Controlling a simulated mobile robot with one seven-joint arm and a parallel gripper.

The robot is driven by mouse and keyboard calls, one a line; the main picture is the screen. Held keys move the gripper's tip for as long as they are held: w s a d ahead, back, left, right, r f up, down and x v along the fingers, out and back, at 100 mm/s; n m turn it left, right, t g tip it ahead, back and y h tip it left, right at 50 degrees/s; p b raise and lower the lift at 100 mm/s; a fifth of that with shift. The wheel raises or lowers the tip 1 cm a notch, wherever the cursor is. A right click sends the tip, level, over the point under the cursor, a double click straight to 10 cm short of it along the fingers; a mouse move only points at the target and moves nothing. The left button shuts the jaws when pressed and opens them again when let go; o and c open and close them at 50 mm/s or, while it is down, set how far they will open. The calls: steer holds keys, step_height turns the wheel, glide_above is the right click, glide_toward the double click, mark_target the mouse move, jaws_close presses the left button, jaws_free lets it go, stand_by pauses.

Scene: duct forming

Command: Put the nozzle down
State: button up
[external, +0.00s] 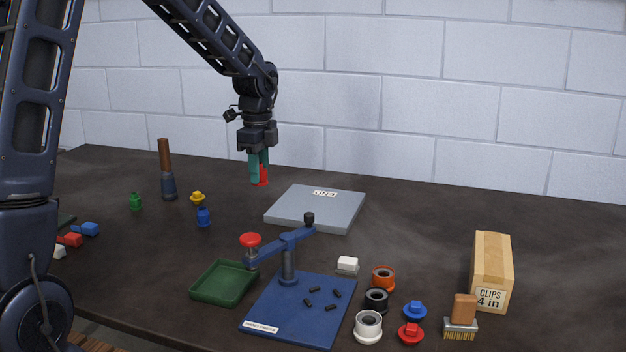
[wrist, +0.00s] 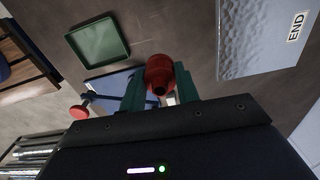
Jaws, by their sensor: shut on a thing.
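My gripper (external: 259,168) has teal fingers and is shut on a red nozzle (external: 263,177). It holds the nozzle above the table, behind the left end of the grey slab marked END (external: 317,208). In the wrist view the red nozzle (wrist: 160,72) sits between the two teal fingers, its small opening facing the camera. Green (external: 135,201), yellow (external: 197,198) and blue (external: 204,217) nozzle-like pieces stand on the dark table to the left of the slab.
A green tray (external: 224,283) and a blue hand press (external: 262,318) stand in front. Coloured rings, caps, a brush (external: 462,318) and a clips box (external: 491,270) are at right. A wooden-handled tool (external: 166,170) stands at left. Table right of the slab is clear.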

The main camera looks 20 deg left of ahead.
steer(key=shift+r, duration=0.45)
steer(key=shift+w+r, duration=0.25)
steer(key=shift+w, duration=0.1)
step_height(320, 180, up, 3)
glide_above(306, 203)
steer(key=shift+n, duration=0.3)
step_height(306, 203, down, 20)
steer(key=shift+s+d+f, duration=0.1)
steer(key=shift+d, duration=0.05)
steer(key=shift+f, duration=0.1)
steer(key=o, duration=0.9)
steer(key=shift+o, duration=0.2)
